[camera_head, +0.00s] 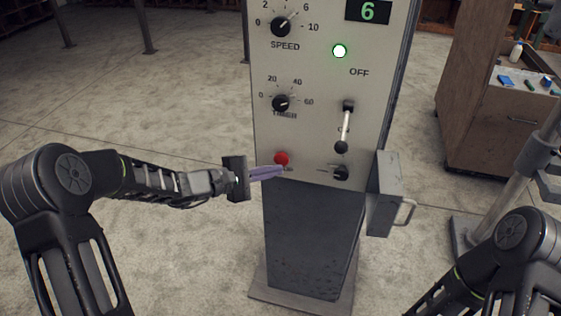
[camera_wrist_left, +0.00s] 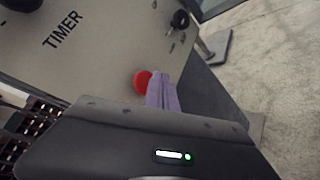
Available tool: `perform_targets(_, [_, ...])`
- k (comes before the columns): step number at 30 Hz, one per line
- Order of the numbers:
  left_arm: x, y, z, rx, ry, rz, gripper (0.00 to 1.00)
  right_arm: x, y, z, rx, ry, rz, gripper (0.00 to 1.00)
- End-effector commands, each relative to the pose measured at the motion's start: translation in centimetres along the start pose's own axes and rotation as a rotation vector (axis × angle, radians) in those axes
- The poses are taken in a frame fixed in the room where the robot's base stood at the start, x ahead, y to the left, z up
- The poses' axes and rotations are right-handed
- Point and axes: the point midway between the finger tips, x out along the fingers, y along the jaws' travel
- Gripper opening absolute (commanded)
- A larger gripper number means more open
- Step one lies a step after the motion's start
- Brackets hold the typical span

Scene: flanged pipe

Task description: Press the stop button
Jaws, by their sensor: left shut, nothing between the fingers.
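The red stop button (camera_head: 282,158) is on the lower left of the grey control panel (camera_head: 310,130). In the left wrist view the red button (camera_wrist_left: 142,82) is just left of the fingers and partly hidden by them. My left gripper (camera_head: 284,171) is shut and empty, its purple fingertips just below the button in the head view. Its shut fingers also show in the left wrist view (camera_wrist_left: 162,90). I cannot tell whether the fingertips touch the button or the panel. My right arm shows at the lower right, but its gripper is out of view.
A wooden cabinet (camera_head: 480,90) stands behind right.

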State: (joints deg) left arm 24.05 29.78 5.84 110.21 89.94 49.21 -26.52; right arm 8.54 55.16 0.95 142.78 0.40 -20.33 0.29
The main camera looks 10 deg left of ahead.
Motion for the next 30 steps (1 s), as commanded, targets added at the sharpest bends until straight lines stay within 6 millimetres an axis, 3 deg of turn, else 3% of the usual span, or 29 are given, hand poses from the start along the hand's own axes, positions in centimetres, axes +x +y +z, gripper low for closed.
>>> perform_targets(30, [0.86, 0.57, -0.58, 0.001, -0.001, -0.001, 0.00, 0.91, 0.34, -0.01, 0.000, 0.000, 0.000, 0.36])
